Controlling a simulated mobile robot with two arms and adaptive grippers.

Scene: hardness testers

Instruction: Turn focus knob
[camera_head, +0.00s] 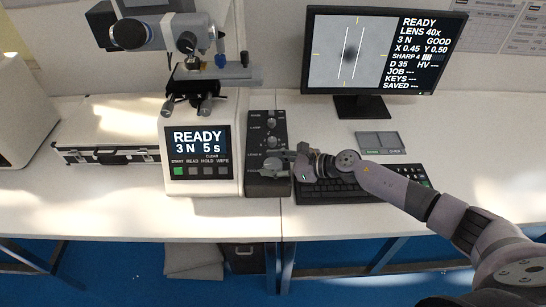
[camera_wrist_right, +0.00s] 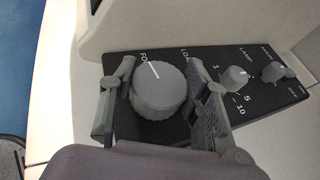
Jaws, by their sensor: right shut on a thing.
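The focus knob (camera_wrist_right: 158,92) is a large grey round knob with a white pointer line, on the black control panel (camera_wrist_right: 208,68). The lettering beside it starts with "FO"; the rest is hidden. My right gripper (camera_wrist_right: 160,78) is shut on the knob, one finger on each side. In the head view the right gripper (camera_head: 288,164) reaches the near end of the panel from the right and partly hides the knob. The monitor (camera_head: 352,52) shows a dark blurred mark between two white lines, "READY", "LENS 40x", "GOOD" and "SHARP 4". My left gripper is not in view.
The hardness tester (camera_head: 202,182) stands just left of the panel, its screen reading "READY 3 N 5 s". Smaller knobs (camera_wrist_right: 235,77) sit farther along the panel. A keyboard (camera_head: 335,194) lies beneath my right arm. A silver case (camera_head: 105,147) is at the left.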

